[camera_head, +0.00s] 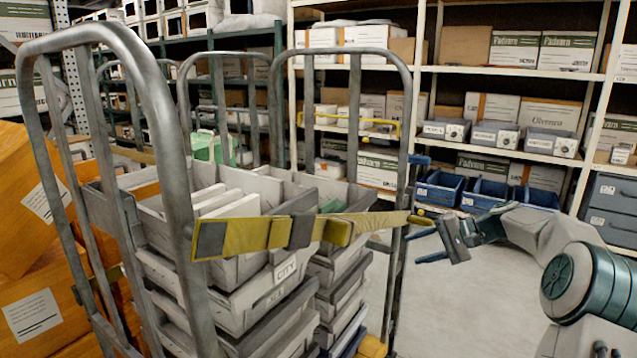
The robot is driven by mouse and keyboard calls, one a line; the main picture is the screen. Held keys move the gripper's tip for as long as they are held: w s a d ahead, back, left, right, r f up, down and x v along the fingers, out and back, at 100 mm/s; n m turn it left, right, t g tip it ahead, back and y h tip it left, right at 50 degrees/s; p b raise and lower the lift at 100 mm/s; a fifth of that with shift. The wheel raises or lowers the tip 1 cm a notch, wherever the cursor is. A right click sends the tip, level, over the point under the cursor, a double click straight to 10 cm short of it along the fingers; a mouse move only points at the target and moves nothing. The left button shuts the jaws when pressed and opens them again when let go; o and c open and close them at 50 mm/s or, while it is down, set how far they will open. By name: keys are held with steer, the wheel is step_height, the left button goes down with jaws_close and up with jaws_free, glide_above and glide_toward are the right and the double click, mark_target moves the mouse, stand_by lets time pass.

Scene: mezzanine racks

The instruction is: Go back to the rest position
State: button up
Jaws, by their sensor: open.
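My gripper (428,246) is at the right of the centre, at the end of my arm, which reaches in from the right edge. Its two dark blue fingers point left, spread apart, with nothing between them. It is beside the right upright of a grey metal roll cage (402,190). A yellow strap (270,234) with grey patches runs across the front of the cage, and its right end is close to my gripper. I cannot tell whether they touch.
Stacked grey trays (225,300) fill the cage. Orange boxes (30,250) stand at the left. White shelving (515,75) with cartons and blue bins (485,192) stands behind my arm. Grey drawers (612,205) are at the right edge. The floor (450,310) between cage and arm is clear.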

steer(key=s+a+r+n+g+h+p, duration=0.1)
steer(key=s+a+r+h+p, duration=0.25)
steer(key=s+a, duration=0.35)
steer(key=s+a+r+n+g+h+p, duration=0.2)
steer(key=s+a+r+h+p, duration=0.15)
steer(key=s, duration=0.55)
steer(key=s+r+n+t+h+p, duration=0.1)
steer(key=s+r+n+h+p, duration=0.2)
steer(key=s+p, duration=0.5)
steer(key=shift+s+d+r+t+h, duration=0.3)
steer(key=shift+s+r+h, duration=0.35)
steer(key=shift+s, duration=5.65)
